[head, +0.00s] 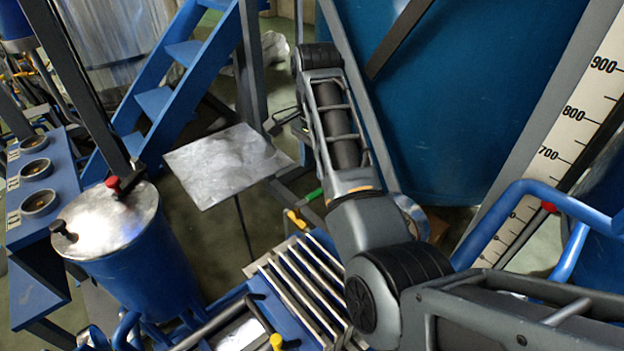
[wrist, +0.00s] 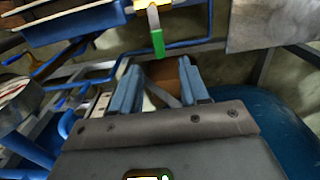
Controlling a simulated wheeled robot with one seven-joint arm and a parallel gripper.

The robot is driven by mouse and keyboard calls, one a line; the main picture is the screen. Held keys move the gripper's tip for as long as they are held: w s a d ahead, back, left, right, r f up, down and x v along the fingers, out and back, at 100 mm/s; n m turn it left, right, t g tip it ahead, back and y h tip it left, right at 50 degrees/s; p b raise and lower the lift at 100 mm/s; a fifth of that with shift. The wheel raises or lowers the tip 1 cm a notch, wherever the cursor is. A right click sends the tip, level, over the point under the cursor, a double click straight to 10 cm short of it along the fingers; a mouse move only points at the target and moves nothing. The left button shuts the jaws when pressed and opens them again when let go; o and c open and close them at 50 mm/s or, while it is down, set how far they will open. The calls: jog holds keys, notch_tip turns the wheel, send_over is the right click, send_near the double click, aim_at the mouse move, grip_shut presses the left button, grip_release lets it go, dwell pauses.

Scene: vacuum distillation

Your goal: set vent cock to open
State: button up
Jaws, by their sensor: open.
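A small valve lever with a green grip (wrist: 157,42) shows at the top centre of the wrist view. Its pale metal shank meets a yellow part at the top edge. The green grip also shows in the head view (head: 313,194), just left of my arm. No label tells whether this is the vent cock. My gripper (wrist: 159,68) is open, with blue-grey fingers either side of an empty gap. The green grip lies beyond the fingertips, in line with the gap, and appears apart from them. My fingers cannot be made out clearly in the head view.
A metal-lidded blue drum (head: 112,222) stands left, a flat metal plate (head: 228,163) behind. A large blue tank (head: 455,90) and blue pipes (head: 525,190) are right. Blue pipes cross behind the green grip.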

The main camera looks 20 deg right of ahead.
aim_at(315, 193)
jog(key=shift+f, duration=3.65)
grip_shut()
